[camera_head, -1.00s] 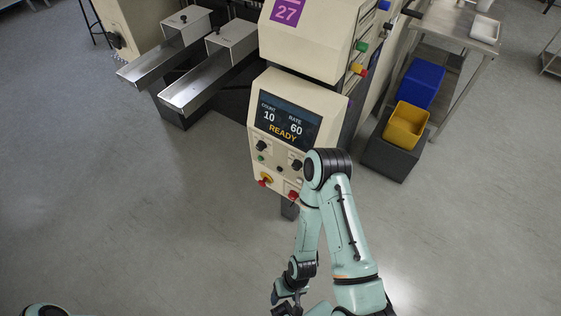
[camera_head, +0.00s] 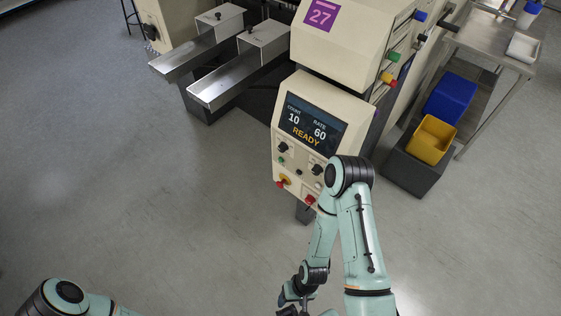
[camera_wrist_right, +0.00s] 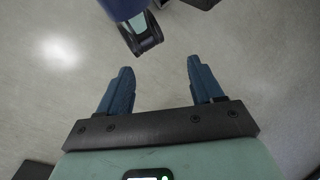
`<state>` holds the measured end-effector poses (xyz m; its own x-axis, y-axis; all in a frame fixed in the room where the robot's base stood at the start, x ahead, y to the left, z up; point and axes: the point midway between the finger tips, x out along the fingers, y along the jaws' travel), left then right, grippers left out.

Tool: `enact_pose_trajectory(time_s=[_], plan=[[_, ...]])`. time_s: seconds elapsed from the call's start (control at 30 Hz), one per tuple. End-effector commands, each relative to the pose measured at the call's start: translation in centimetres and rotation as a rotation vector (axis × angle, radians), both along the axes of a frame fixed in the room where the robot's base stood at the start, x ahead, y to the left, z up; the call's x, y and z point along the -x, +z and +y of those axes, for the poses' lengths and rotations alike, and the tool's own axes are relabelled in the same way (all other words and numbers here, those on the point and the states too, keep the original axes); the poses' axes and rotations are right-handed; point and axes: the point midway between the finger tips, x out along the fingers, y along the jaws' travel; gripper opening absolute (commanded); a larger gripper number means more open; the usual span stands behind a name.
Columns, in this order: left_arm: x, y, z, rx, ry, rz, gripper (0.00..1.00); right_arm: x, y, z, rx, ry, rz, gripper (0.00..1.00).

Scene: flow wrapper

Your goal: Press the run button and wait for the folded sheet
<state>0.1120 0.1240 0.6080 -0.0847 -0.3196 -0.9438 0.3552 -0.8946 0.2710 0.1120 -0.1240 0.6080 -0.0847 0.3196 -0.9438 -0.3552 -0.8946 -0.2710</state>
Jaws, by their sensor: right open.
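The machine's control panel (camera_head: 275,187) faces me below its screen (camera_head: 313,122), which reads COUNT 10, RATE 60 and READY. A small green button (camera_head: 281,161) sits at the panel's left, under a black knob (camera_head: 283,147). A red knob on a yellow base (camera_head: 284,181) and a red button (camera_head: 310,199) are lower down. Labels are too small to read, and my right arm covers part of the panel's right side. My right gripper (camera_head: 290,306) is low in the head view, well apart from the panel; in the right wrist view (camera_wrist_right: 160,72) it is open and empty. My left gripper is out of view.
Two metal chutes (camera_head: 205,52) stick out at the machine's left. A grey base with a yellow bin (camera_head: 432,139) and a blue bin (camera_head: 450,98) stands at the right beside a metal table (camera_head: 491,42). The floor in front is clear.

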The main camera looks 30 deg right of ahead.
Motion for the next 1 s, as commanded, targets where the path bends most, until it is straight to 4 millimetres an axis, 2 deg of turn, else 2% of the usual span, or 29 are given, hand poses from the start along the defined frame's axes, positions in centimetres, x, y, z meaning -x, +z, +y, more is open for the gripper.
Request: enact_pose_trajectory(time_s=[0.27,0.3,0.37,0.4,0.5,1.0], plan=[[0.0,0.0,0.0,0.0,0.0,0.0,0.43,0.0,0.0,0.0,0.0,0.0,0.0,0.66],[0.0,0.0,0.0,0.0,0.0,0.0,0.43,0.0,0.0,0.0,0.0,0.0,0.0,0.59],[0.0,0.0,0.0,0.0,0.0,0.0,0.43,0.0,0.0,0.0,0.0,0.0,0.0,0.4],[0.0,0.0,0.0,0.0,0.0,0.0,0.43,0.0,0.0,0.0,0.0,0.0,0.0,0.27],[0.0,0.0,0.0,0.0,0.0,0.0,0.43,0.0,0.0,0.0,0.0,0.0,0.0,0.0],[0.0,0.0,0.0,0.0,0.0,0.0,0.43,0.0,0.0,0.0,0.0,0.0,0.0,0.0]])
